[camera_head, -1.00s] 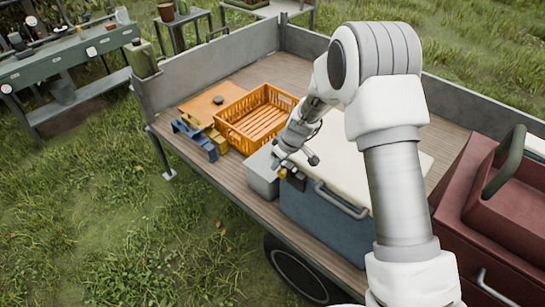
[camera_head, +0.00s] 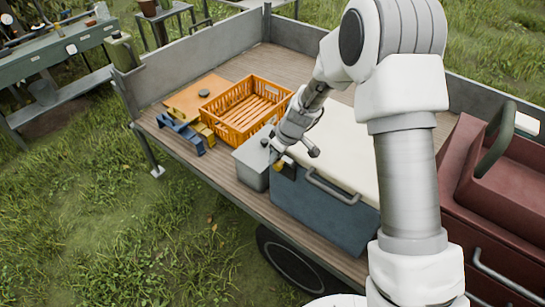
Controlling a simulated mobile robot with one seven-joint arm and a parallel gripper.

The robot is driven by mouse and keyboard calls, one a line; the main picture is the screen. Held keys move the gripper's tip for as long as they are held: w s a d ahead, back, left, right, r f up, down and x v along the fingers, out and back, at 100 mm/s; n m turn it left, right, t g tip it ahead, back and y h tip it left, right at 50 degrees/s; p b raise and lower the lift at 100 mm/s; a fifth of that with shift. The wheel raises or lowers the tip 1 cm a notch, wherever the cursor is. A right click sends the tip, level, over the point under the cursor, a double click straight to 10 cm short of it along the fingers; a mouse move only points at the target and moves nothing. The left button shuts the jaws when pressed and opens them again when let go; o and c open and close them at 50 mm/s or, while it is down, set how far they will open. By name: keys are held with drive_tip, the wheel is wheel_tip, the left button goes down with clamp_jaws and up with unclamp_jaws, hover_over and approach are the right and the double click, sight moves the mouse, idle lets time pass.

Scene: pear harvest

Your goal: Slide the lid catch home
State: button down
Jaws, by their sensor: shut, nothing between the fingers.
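A blue chest (camera_head: 318,215) with a cream lid (camera_head: 350,145) stands on the trailer bed, a metal handle (camera_head: 338,187) along its front. My gripper (camera_head: 277,163) points down at the chest's front left top corner, over the gap beside a grey metal box (camera_head: 248,172). It is shut and holds nothing. A small yellow piece (camera_head: 279,167) shows right at the fingertips; I cannot tell whether it is the lid catch or whether the fingers touch it. The catch is not clearly seen; my wrist and fingers cover that corner.
An orange crate (camera_head: 238,131), blue and yellow brackets (camera_head: 183,133) and an orange board (camera_head: 190,101) lie on the bed to the left. A dark red case (camera_head: 500,205) stands close on the right. Grey side walls (camera_head: 195,65) edge the trailer.

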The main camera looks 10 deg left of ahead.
drive_tip(key=b+v, duration=0.1)
drive_tip(key=v, duration=1.6)
drive_tip(key=shift+r+b, duration=0.2)
drive_tip(key=shift+b, duration=0.1)
drive_tip(key=shift+s+d, duration=0.1)
drive_tip(key=shift+d, duration=0.1)
drive_tip(key=s+d+r+m+t+h, duration=0.2)
drive_tip(key=s+d+r+m, duration=0.4)
drive_tip(key=s+d+r, duration=0.5)
drive_tip(key=s+d+m, duration=0.2)
drive_tip(key=s+m, duration=0.1)
drive_tip(key=s, duration=0.3)
drive_tip(key=s+d+m+t+h, duration=0.1)
drive_tip(key=s+d+m, duration=0.1)
drive_tip(key=s, duration=0.5)
drive_tip(key=shift+d+m+t, duration=0.3)
drive_tip(key=shift+d+m, duration=0.1)
drive_tip(key=shift+d, duration=0.35)
drive_tip(key=shift+r, duration=0.1)
